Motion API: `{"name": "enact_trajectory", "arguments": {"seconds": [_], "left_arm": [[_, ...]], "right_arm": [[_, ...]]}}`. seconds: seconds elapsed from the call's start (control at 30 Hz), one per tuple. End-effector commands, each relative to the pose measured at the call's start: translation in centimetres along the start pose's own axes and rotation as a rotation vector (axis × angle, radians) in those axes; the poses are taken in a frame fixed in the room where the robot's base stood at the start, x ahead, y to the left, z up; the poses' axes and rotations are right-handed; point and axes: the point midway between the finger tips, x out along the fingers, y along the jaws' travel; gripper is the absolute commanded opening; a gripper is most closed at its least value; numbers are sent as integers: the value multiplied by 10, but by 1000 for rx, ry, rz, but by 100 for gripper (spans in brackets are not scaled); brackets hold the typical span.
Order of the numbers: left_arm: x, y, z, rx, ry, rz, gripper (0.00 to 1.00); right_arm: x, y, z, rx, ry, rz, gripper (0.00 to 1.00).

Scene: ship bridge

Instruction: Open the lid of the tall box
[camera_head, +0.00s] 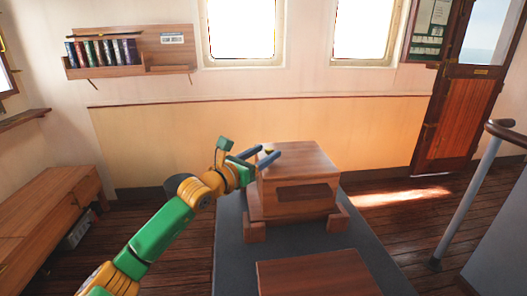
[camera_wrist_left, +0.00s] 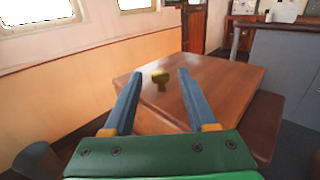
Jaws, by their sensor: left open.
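The tall box (camera_head: 297,201) is brown wood with a dark panel on its front and its lid (camera_head: 305,159) closed flat on top. It stands on wooden feet on a dark grey surface. My left gripper (camera_head: 271,152) reaches in from the left at the lid's upper left. Its two blue fingers are open, one on each side of the knob in the left wrist view, with gaps to both. I cannot tell whether the fingertips touch the lid. My right gripper is not in view.
A lower wooden top (camera_head: 315,275) lies in front of the tall box on the dark grey surface (camera_head: 230,243). A wooden bench (camera_head: 45,215) is at the left, a bookshelf (camera_head: 110,70) on the wall. A metal handrail (camera_head: 467,200) stands at the right. Floor right of the box is clear.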

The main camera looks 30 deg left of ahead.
Motion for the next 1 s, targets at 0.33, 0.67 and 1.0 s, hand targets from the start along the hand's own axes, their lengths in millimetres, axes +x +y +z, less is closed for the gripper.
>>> {"name": "enact_trajectory", "arguments": {"seconds": [0.33, 0.67, 1.0], "left_arm": [[0, 0, 0, -1, 0, 0, 0], [0, 0, 0, -1, 0, 0, 0], [0, 0, 0, -1, -1, -1, 0]], "right_arm": [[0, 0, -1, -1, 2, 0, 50], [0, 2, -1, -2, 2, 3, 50], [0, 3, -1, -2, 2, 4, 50]]}}
